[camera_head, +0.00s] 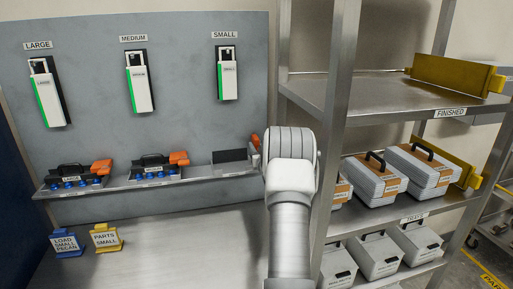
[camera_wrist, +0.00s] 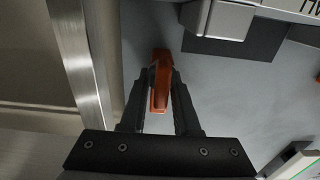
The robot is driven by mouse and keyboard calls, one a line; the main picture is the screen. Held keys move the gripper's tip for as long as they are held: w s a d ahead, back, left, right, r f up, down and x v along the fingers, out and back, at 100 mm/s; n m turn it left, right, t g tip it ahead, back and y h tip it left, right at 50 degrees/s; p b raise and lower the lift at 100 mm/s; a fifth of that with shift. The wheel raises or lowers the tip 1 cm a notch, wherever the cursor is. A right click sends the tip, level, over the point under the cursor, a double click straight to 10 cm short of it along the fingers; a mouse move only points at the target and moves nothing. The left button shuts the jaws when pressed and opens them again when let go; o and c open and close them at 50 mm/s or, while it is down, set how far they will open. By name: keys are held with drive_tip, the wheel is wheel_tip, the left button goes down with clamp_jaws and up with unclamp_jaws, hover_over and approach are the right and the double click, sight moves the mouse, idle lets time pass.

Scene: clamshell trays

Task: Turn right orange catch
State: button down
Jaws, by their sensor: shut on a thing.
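In the wrist view, an orange catch (camera_wrist: 161,75) lies between the two dark fingers of my gripper (camera_wrist: 162,95), which is shut on it. The catch extends past the fingertips, beside a grey block (camera_wrist: 222,18). In the head view, a bit of orange catch (camera_head: 255,140) shows at the right end of the ledge, next to a dark holder (camera_head: 231,156). My arm hides my fingers and most of that catch there. Whether the catch has turned cannot be told.
Tools with orange parts sit on the ledge at large (camera_head: 78,176) and medium (camera_head: 152,166). A metal shelf post (camera_head: 335,80) stands close to the right of my arm; it shows at left in the wrist view (camera_wrist: 85,60). The bench (camera_head: 190,245) is mostly clear.

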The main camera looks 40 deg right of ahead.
drive_tip(key=shift+f+n+b, duration=0.2)
drive_tip(key=shift+n+b, duration=0.1)
drive_tip(key=shift+b, duration=0.35)
drive_tip(key=shift+a+b, duration=0.1)
drive_tip(key=shift+b, duration=0.35)
drive_tip(key=n+b, duration=0.1)
drive_tip(key=b, duration=0.1)
drive_tip(key=n+b, duration=0.2)
drive_tip(key=b, duration=0.1)
drive_tip(key=shift+w+a+f+b, duration=0.15)
drive_tip(key=shift+a+f+b, duration=0.05)
drive_tip(key=shift+f+b, duration=0.15)
drive_tip(key=n+b, duration=0.1)
drive_tip(key=b, duration=0.1)
drive_tip(key=n+b, duration=0.3)
drive_tip(key=b, duration=0.2)
drive_tip(key=shift+w+a+n, duration=0.15)
drive_tip(key=shift+a+n, duration=0.1)
drive_tip(key=shift+n, duration=0.05)
drive_tip(key=n+b, duration=0.1)
drive_tip(key=b, duration=0.1)
drive_tip(key=n+b, duration=0.4)
drive_tip(key=shift+w+a+f, duration=0.1)
drive_tip(key=shift+a+f, duration=0.1)
drive_tip(key=shift+f, duration=0.1)
drive_tip(key=shift+f+n+b, duration=0.1)
drive_tip(key=shift+n+b, duration=1.9)
drive_tip(key=shift+n, duration=0.4)
